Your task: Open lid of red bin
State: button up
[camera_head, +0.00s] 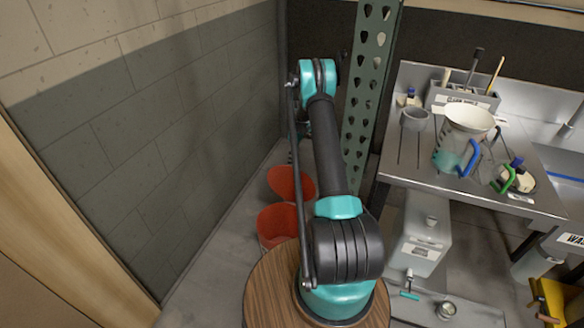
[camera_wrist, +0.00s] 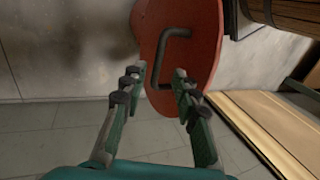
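The red bin (camera_head: 277,226) stands on the floor by the wall in the head view, partly hidden by my arm. Its red lid (camera_head: 290,181) is tilted up at the bin's far side, and the bin's top looks open. In the wrist view the lid (camera_wrist: 205,55) fills the upper middle, with its dark bar handle (camera_wrist: 157,62) facing me. My gripper (camera_wrist: 160,72) is open, its two fingers apart, with the handle's lower part showing between them. I cannot tell whether either finger touches it.
A grey block wall (camera_head: 165,130) runs close on the left. A green perforated post (camera_head: 368,85) rises right of my arm. A steel bench (camera_head: 400,165) with jugs and tools stands at the right. Bare floor (camera_head: 215,265) shows left of the bin.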

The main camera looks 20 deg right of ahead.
jog(key=v, duration=0.8)
jog(key=shift+r, duration=0.25)
